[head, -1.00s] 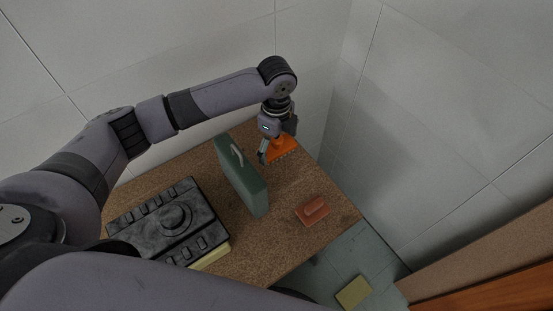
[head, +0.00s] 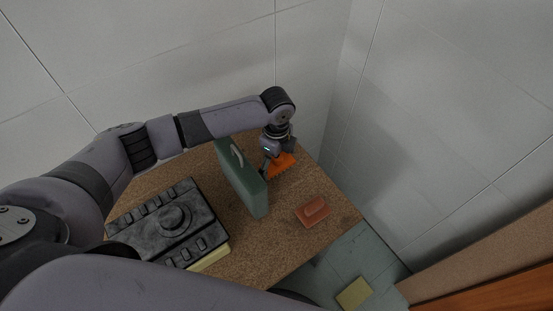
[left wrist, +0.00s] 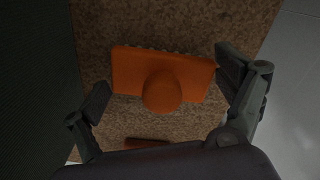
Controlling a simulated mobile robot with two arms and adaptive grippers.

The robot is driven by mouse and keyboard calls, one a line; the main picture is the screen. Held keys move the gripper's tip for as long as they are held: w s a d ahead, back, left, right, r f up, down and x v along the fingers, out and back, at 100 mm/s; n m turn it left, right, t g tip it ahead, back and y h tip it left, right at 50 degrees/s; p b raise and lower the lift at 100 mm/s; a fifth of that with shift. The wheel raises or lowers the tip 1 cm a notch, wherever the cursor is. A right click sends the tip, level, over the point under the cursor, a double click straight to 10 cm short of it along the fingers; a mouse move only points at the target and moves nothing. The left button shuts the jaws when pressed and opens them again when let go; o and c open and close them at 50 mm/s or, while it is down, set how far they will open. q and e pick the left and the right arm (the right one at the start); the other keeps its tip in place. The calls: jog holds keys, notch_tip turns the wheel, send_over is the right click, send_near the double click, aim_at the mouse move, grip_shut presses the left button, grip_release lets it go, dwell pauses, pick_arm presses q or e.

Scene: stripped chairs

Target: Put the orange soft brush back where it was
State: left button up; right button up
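The orange soft brush (head: 283,167) is at the far right part of the brown table (head: 285,245), with its jagged bristle edge showing. My left gripper (head: 278,160) reaches down over it from above. In the left wrist view, the brush (left wrist: 190,75) lies between my two fingers (left wrist: 165,85), one at each end, with its round knob up. I cannot tell whether the bristles touch the table. My right gripper is not in view.
A green case (head: 242,182) stands upright just left of the brush. A reddish block with a handle (head: 313,211) lies near the table's right corner. A black panelled device (head: 170,222) sits at the left. Tiled walls are close behind and right. A yellow pad (head: 354,292) lies on the floor.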

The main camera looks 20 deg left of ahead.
pick_arm(q)
jog(key=shift+o, duration=1)
notch_tip(320, 180, up, 12)
jog(key=shift+r, duration=0.2)
jog(key=shift+r+p, duration=0.1)
jog(key=shift+p, duration=0.2)
